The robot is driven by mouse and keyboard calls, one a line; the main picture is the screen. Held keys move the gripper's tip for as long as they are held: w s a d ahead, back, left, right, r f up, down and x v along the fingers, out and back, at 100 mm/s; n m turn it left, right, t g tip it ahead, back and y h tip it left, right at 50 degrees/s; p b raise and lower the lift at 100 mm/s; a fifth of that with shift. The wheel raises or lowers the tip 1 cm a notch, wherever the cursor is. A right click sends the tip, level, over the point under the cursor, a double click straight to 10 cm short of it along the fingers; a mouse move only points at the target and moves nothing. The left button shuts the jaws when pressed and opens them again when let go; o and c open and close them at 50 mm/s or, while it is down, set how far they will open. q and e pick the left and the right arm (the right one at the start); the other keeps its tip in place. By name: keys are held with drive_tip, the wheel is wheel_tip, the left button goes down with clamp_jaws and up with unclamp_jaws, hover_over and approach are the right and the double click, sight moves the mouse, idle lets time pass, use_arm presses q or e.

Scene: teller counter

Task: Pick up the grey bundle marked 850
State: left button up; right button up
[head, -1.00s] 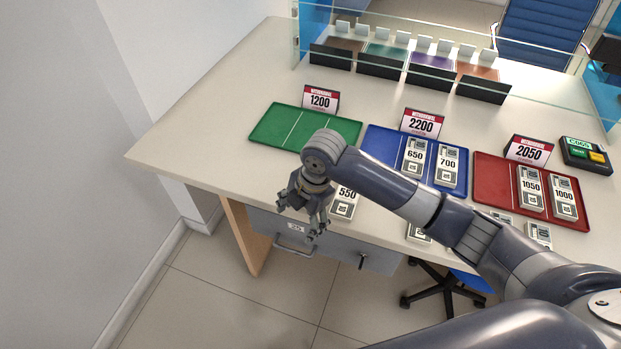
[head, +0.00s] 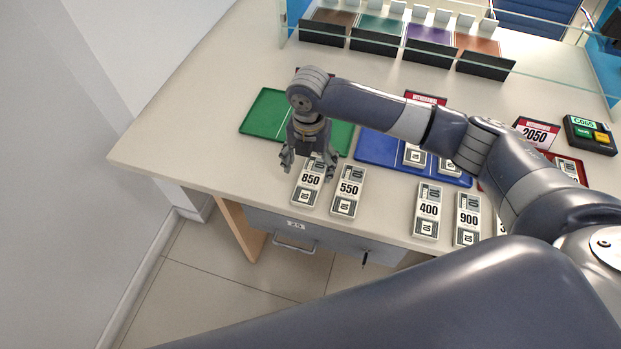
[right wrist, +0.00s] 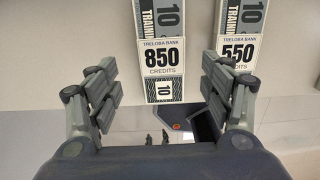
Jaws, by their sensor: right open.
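The grey bundle marked 850 (head: 309,183) lies on the counter near its front edge, left of the bundle marked 550 (head: 347,190). My right gripper (head: 307,169) is open and empty above the far end of the 850 bundle, partly covering it in the head view. My left gripper is not in view.
Bundles marked 400 (head: 428,210) and 900 (head: 467,218) lie farther right. A green tray (head: 263,112), a blue tray (head: 375,147) and a mostly hidden red tray (head: 572,170) are behind. My right arm crosses above the trays. The counter's left part is clear.

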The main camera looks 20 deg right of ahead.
sight(311, 180)
wheel_tip(311, 180, down, 2)
drive_tip(key=shift+d+f+p, duration=0.15)
drive_tip(key=shift+p, duration=0.3)
wheel_tip(311, 180, down, 3)
drive_tip(key=shift+d+r, duration=0.1)
drive_tip(key=shift+r, duration=0.05)
drive_tip(key=shift+w, duration=0.1)
drive_tip(key=shift+c, duration=0.8)
drive_tip(key=c, duration=1)
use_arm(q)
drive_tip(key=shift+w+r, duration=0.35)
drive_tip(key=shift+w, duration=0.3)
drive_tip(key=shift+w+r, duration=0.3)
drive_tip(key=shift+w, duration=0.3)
